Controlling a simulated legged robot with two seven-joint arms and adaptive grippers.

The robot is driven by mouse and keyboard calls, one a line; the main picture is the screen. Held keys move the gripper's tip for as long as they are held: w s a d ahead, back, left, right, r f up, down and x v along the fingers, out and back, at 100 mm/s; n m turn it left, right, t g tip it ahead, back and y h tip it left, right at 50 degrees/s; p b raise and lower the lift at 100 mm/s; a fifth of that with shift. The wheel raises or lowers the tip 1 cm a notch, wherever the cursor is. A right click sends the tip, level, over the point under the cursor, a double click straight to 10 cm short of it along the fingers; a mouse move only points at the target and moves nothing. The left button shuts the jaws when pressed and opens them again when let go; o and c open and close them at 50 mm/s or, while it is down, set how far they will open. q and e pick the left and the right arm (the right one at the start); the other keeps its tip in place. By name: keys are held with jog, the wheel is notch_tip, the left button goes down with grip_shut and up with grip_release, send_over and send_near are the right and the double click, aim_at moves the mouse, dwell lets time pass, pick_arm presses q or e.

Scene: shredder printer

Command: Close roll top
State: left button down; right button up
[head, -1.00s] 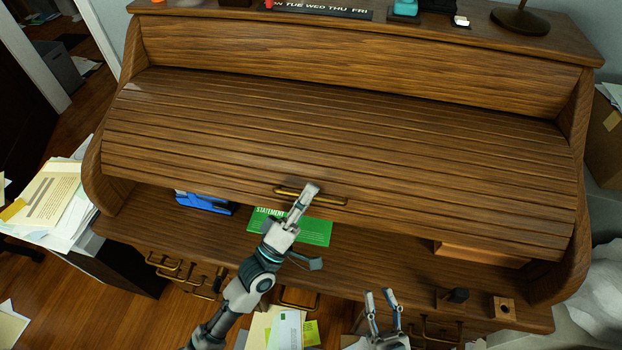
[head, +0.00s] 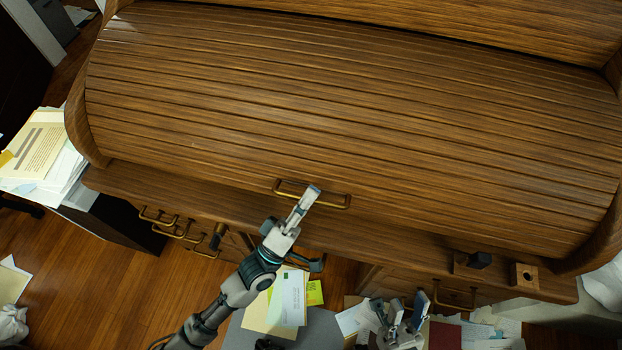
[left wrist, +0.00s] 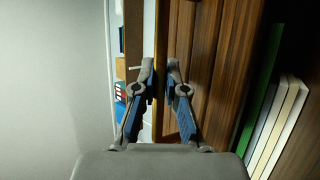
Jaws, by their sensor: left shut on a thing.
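The wooden slatted roll top (head: 330,120) is drawn down over the desk in the head view. Its lower edge is close to the desk's front ledge (head: 150,188), and I see no interior below it. A brass handle (head: 334,201) is fixed near that edge. My left gripper (head: 307,196) is shut on the handle, its fingers covering the handle's middle. In the left wrist view its two fingers (left wrist: 159,75) stand close together by a wooden edge; the grip there is hard to make out. My right gripper (head: 402,305) is open and empty in front of the desk.
A dark-topped wooden block (head: 472,262) and a block with a hole (head: 525,276) sit on the ledge at right. Brass-handled drawers (head: 180,228) are below. Papers (head: 288,300) lie at the front, and a paper stack (head: 40,155) stands at left.

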pick_arm(q)
jog(key=shift+s+a+f, duration=0.1)
jog(key=shift+f, duration=0.6)
jog(key=c, duration=1.5)
grip_release()
jog(key=shift+a, duration=0.1)
jog(key=shift+r, duration=0.1)
jog(key=v, duration=1.2)
grip_shut()
